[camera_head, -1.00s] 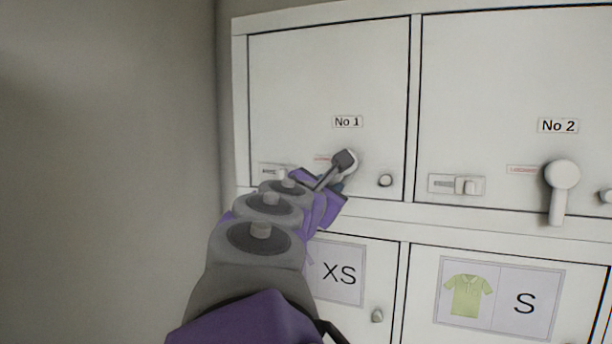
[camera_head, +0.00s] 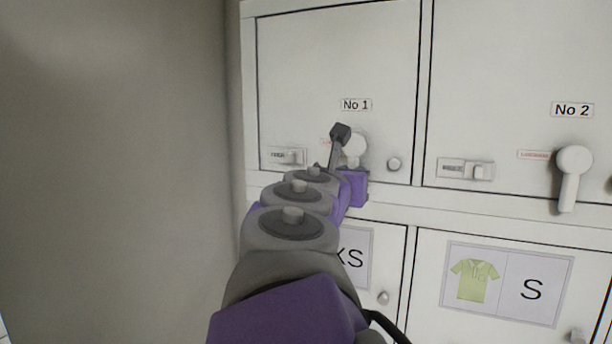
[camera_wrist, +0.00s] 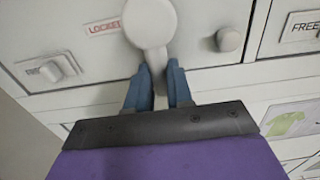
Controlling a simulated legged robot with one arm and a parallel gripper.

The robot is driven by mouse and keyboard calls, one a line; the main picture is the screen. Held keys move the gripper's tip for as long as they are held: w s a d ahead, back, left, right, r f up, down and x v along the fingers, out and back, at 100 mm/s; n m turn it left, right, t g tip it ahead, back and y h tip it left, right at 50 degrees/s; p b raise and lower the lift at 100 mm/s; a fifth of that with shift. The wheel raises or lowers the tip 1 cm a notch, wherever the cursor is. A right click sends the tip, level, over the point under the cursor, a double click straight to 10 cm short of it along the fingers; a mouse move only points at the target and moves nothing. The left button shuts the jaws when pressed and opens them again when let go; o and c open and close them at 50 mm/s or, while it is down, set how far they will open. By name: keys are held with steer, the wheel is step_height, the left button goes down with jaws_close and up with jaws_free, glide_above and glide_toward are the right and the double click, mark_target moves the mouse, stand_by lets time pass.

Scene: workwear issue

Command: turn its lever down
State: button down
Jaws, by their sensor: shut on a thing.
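The No 1 door (camera_head: 300,70) carries a pale lever with a round hub (camera_head: 355,145), partly hidden behind my arm in the head view. In the wrist view the lever's hub (camera_wrist: 150,22) is near the top, and its handle runs down, slightly to the right, between my fingers. My gripper (camera_wrist: 161,85) has its blue fingers shut on that handle, one on each side. The handle's lower end is hidden by the gripper. A red "LOCKED" label (camera_wrist: 102,27) is beside the hub.
A slider (camera_head: 290,157) and a round knob (camera_head: 394,164) flank the lever. The No 2 door has its own lever (camera_head: 571,180), pointing down. A grey wall (camera_head: 120,150) stands to the left.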

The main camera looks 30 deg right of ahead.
steer(key=shift+f, duration=0.1)
steer(key=c, duration=1)
jaws_free()
steer(key=shift+a, duration=0.1)
steer(key=shift+w, duration=0.1)
